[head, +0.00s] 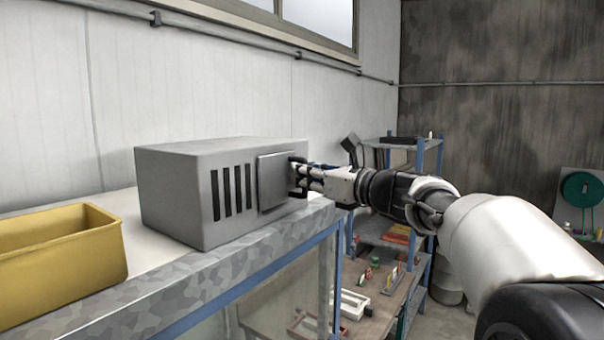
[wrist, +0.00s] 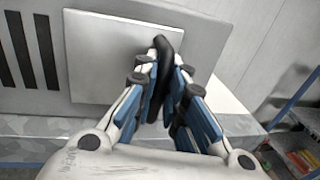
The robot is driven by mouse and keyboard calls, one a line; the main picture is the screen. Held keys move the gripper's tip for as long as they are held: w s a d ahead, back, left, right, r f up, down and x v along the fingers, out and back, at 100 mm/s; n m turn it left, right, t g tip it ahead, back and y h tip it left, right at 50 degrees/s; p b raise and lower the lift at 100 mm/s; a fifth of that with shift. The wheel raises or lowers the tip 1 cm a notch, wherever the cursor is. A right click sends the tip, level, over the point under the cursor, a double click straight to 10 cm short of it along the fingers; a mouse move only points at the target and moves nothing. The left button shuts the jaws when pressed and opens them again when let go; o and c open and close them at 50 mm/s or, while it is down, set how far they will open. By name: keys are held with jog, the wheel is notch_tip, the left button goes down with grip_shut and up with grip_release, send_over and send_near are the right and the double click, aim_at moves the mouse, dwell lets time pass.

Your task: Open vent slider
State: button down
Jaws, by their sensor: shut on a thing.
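A grey metal box (head: 180,195) stands on the bench, with several dark vertical vent slots (head: 231,191) in its front face. The vent slider (head: 274,181) is a flat grey plate on that face, to the right of the slots; it also shows in the wrist view (wrist: 110,60). The slots beside it are uncovered. A dark handle (wrist: 160,62) stands at the plate's right edge. My gripper (head: 302,176) reaches in from the right. In the wrist view its fingers (wrist: 163,85) are closed around the handle. The fingertips partly hide the handle.
A yellow bin (head: 108,262) stands on the bench (head: 190,275) left of the box. A blue-framed shelf (head: 433,160) and a lower table with small items (head: 352,303) are behind and below my arm. A wall rises behind the bench.

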jog(key=c, duration=1.7)
grip_release()
jog(key=shift+s+r, duration=0.15)
jog(key=shift+r, duration=0.3)
jog(key=shift+o, duration=0.2)
jog(key=v, duration=1.2)
jog(key=shift+f, duration=0.45)
jog(key=shift+d, duration=0.1)
